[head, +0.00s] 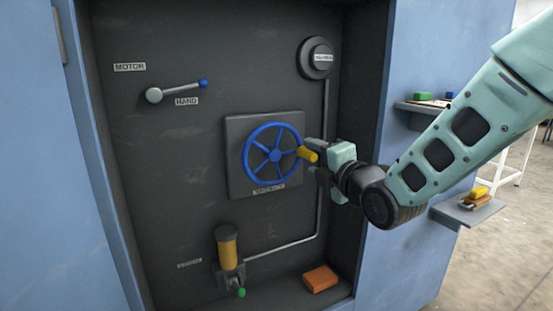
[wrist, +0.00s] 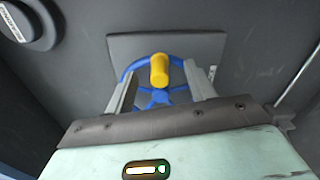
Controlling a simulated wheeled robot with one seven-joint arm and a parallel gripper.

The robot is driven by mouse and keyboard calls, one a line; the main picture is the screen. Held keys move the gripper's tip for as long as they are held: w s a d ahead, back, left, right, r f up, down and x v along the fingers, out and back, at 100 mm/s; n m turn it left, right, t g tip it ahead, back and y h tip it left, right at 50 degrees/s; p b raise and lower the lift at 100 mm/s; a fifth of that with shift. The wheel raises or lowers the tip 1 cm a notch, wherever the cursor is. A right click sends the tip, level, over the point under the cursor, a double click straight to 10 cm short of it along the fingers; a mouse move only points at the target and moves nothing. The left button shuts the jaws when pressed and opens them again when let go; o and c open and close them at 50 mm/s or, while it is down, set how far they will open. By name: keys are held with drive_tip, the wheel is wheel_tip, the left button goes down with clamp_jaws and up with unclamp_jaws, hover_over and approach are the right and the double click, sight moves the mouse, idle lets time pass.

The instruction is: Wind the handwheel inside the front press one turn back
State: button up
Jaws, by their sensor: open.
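The blue handwheel (head: 274,172) with several spokes is mounted on a square grey plate inside the dark recess of the press. Its yellow crank knob (head: 307,154) sticks out from the right side of the rim. My gripper (head: 312,160) is at that knob, reaching in from the right. In the wrist view the yellow knob (wrist: 159,70) stands between the two open fingers (wrist: 160,85), with a gap on both sides. Part of the wheel (wrist: 150,97) shows behind it, and its lower part is hidden by my gripper body.
A lever with a blue tip (head: 203,84) sits at upper left between MOTOR and HAND labels. A round dial (head: 316,58) is above right. A yellow cylinder pump (head: 227,250) with a green-tipped handle is below. An orange block (head: 320,279) lies on the recess floor. Side shelves (head: 468,212) are at right.

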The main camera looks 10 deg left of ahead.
drive_tip(key=b+v, duration=0.1)
drive_tip(key=v, duration=0.5)
drive_tip(key=shift+b, duration=0.3)
drive_tip(key=s+d+f+m+g+h, duration=0.2)
drive_tip(key=s+f+m+g+h, duration=0.3)
drive_tip(key=s+f+m+g, duration=0.5)
drive_tip(key=s+d+f+m+g+h, duration=0.25)
drive_tip(key=s+d+m, duration=0.2)
drive_tip(key=s, duration=0.65)
drive_tip(key=s+d+f+m+g+h, duration=0.25)
drive_tip(key=s+d+m, duration=0.2)
drive_tip(key=s, duration=0.65)
wheel_tip(320, 180, up, 36)
drive_tip(key=p, duration=3.6)
drive_tip(key=shift+w+a+m+y, duration=0.3)
drive_tip(key=shift+w+a, duration=0.05)
drive_tip(key=shift+a, duration=0.1)
